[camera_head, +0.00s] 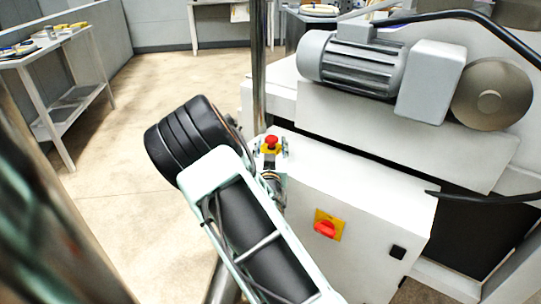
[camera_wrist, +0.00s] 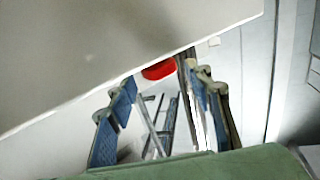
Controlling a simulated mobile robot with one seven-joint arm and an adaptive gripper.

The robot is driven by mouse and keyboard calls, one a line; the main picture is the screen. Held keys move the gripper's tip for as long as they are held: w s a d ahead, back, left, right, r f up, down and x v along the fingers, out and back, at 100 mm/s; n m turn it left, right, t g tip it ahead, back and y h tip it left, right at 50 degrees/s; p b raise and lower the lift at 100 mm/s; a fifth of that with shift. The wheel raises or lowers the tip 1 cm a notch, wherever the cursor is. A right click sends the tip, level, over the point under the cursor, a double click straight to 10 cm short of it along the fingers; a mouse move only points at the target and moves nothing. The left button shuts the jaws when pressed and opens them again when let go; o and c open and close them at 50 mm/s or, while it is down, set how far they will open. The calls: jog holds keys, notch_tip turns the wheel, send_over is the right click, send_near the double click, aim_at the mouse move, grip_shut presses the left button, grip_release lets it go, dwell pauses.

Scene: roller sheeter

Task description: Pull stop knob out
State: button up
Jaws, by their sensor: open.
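The stop knob (camera_head: 271,142) is a red mushroom button on a yellow base, by the upper left of the white control box. My gripper (camera_head: 270,150) is close to it, with small finger parts showing on both sides of the yellow base. In the wrist view my gripper (camera_wrist: 160,108) is open, its blue-padded fingers spread apart. A red round part (camera_wrist: 159,70) shows between and beyond the fingertips, partly cut off by a white panel edge. It appears to be the knob. I cannot tell whether the fingers touch it.
The white control box (camera_head: 350,190) carries a red rotary switch (camera_head: 325,230) on a yellow plate and a small black square. A grey motor (camera_head: 365,65) stands above. A white panel (camera_wrist: 100,45) fills the wrist view's upper left. Floor at left is clear, with a side table (camera_head: 60,55) beyond.

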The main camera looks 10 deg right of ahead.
jog(key=s+a, duration=0.2)
jog(key=s, duration=0.7)
jog(key=shift+s, duration=0.35)
jog(key=shift+r, duration=0.1)
